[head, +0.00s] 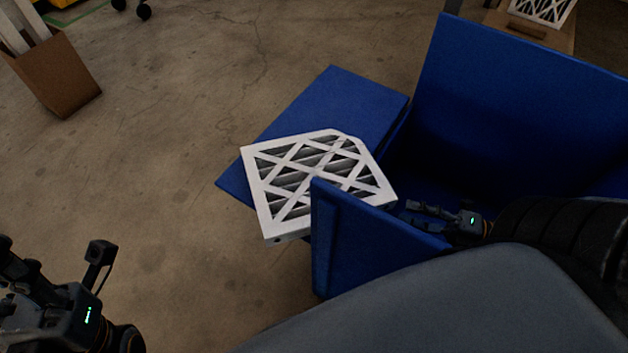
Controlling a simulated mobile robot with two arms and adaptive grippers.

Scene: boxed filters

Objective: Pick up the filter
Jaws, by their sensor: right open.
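The filter (300,172) is a white-framed panel with a diagonal lattice over grey pleats. It lies over the folded-out left flap of a blue box (500,95), and its right corner reaches the box opening. A raised blue flap (350,240) hides part of its near right edge. My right gripper (411,211) is open inside the box, just right of the filter's right corner, and no contact is visible. The near box wall partly hides it. My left gripper (54,252) is open and empty over the floor at lower left, well away from the filter.
A brown cardboard box (58,75) with white pieces stands at the upper left. Another filter (541,10) lies on a cardboard box at the top right. Blue walls stand around my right gripper.

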